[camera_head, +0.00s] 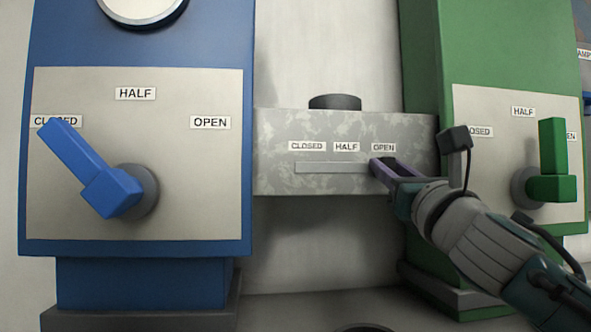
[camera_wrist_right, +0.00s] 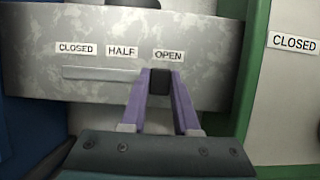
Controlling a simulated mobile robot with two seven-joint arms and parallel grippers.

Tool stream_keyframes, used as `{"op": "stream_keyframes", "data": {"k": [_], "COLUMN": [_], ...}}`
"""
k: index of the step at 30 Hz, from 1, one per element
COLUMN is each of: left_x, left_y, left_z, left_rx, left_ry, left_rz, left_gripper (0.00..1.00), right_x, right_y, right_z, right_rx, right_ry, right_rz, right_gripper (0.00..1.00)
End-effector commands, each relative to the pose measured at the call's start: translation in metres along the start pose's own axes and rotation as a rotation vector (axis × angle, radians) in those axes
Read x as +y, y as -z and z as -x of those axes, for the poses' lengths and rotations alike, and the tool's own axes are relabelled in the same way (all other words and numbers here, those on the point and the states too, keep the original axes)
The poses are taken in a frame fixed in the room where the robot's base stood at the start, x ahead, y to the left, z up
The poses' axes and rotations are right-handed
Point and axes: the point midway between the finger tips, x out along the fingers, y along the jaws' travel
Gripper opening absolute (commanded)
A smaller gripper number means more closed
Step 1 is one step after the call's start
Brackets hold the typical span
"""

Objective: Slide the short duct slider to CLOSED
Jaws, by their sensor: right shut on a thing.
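The short grey mottled duct (camera_head: 275,125) spans between the blue and green cabinets in the head view. Its face carries the labels CLOSED (camera_head: 307,146), HALF (camera_head: 346,147) and OPEN (camera_head: 384,147) above a horizontal slot (camera_head: 330,168). The dark slider knob (camera_wrist_right: 160,82) sits at the slot's right end, under OPEN, in the right wrist view. My right gripper (camera_head: 383,166) has its two purple fingers on either side of the knob and is shut on it. In the head view the fingers partly hide the knob. My left gripper is not in view.
A blue cabinet (camera_head: 140,250) with a blue lever (camera_head: 88,168) at CLOSED stands on the left. A green cabinet (camera_head: 490,50) with an upright green lever (camera_head: 553,160) stands on the right. The slot left of the knob is clear.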

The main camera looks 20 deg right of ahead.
Motion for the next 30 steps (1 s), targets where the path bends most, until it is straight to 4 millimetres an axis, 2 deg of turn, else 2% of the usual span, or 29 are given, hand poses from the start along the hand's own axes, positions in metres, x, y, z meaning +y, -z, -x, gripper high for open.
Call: {"op": "stream_keyframes", "data": {"k": [5, 8, 11, 18, 21, 24, 30], "left_x": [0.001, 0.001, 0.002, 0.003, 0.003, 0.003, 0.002], "left_y": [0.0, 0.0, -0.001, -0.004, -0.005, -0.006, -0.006], "left_z": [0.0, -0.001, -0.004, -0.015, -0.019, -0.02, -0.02], "left_rx": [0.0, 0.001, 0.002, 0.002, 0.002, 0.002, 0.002], "left_ry": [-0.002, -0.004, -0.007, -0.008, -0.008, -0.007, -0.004], "left_rz": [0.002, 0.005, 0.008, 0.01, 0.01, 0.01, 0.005], "left_gripper": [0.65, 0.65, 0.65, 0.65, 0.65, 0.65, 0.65], "right_x": [0.0, 0.007, 0.027, 0.094, 0.112, 0.122, 0.126], "right_y": [0.0, 0.001, 0.002, 0.003, 0.003, 0.002, 0.001], "right_z": [0.0, 0.0, 0.0, 0.001, 0.001, 0.0, 0.0], "right_rx": [-0.001, 0.0, 0.0, 0.001, 0.002, 0.002, 0.002], "right_ry": [0.0, -0.002, -0.003, -0.002, -0.001, -0.001, -0.004], "right_rz": [0.0, -0.002, -0.004, -0.006, -0.004, -0.003, -0.001], "right_gripper": [0.0, 0.0, 0.0, 0.0, 0.0, 0.0, 0.0]}}
